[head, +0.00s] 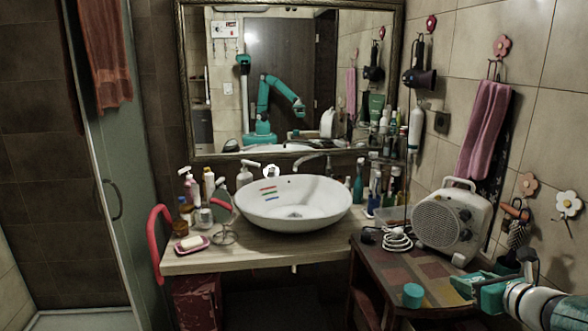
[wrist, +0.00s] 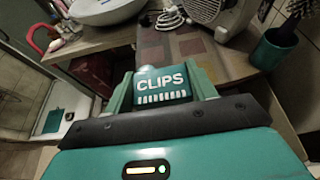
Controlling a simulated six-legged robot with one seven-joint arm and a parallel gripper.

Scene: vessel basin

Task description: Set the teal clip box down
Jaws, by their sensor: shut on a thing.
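The teal clip box (wrist: 162,84), with white CLIPS lettering and a row of white bars, is between the two jaws of my gripper (wrist: 162,92) in the wrist view. The jaws touch it on both sides. The box is in front of the patchwork-topped side table (wrist: 205,62); its underside is hidden, so I cannot tell whether it touches the top. In the head view my gripper (head: 470,288) is at the table's right side. A small teal round-topped thing (head: 413,295) shows on the table's front part; I cannot tell whether it is the box.
A cream radio heater (head: 452,222) stands at the table's back right, with a coiled white cable (head: 397,239) beside it. A dark teal brush holder (wrist: 272,49) is at the right. The white basin (head: 292,204) stands on the wooden counter (head: 250,254). The table's front middle has bare surface.

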